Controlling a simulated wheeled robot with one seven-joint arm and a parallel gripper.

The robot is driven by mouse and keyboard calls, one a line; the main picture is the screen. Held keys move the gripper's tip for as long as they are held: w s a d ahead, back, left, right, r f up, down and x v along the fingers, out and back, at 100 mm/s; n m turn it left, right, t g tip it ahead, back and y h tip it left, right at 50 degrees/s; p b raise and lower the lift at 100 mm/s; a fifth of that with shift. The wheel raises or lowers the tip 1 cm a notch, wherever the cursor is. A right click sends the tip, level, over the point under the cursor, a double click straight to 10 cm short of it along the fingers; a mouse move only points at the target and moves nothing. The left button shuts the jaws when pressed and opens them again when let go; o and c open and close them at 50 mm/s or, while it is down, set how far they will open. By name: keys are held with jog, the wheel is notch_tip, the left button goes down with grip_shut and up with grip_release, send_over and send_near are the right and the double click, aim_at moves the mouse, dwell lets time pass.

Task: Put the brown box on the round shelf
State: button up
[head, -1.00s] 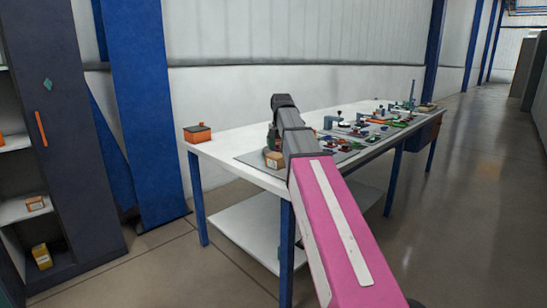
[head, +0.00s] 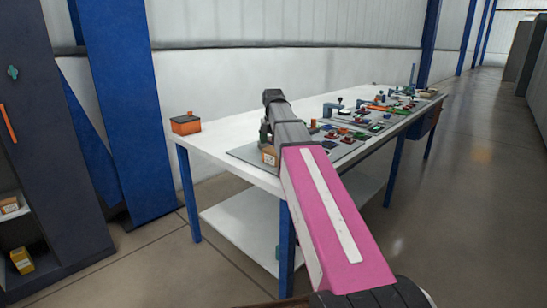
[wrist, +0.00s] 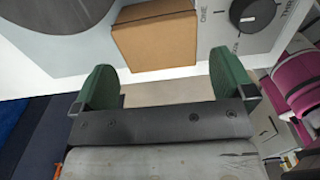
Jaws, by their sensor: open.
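The brown box (wrist: 155,36) lies on a light grey panel in the wrist view, ahead of my gripper (wrist: 165,77). Its near edge sits around the level of the two green fingertips in the picture, between their lines. The fingers are open and apart, with nothing held. In the head view the brown box (head: 269,155) shows at the near end of the table, beside the end of my arm, which hides most of my gripper. I cannot pick out the round shelf with certainty. A dark grey disc (wrist: 62,12) is partly visible left of the box in the wrist view.
A white table (head: 215,140) on blue legs holds an orange box (head: 185,123) at its left corner and several small parts farther along. A black dial (wrist: 252,12) lies right of the brown box. A dark cabinet (head: 45,180) stands left. Floor at right is clear.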

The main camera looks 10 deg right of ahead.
aim_at(274, 153)
jog(key=shift+w+d+f, duration=0.1)
jog(key=shift+f, duration=1.3)
jog(key=shift+w+d+f, duration=0.1)
jog(key=shift+f, duration=1.3)
jog(key=c, duration=0.9)
jog(key=shift+r, duration=0.1)
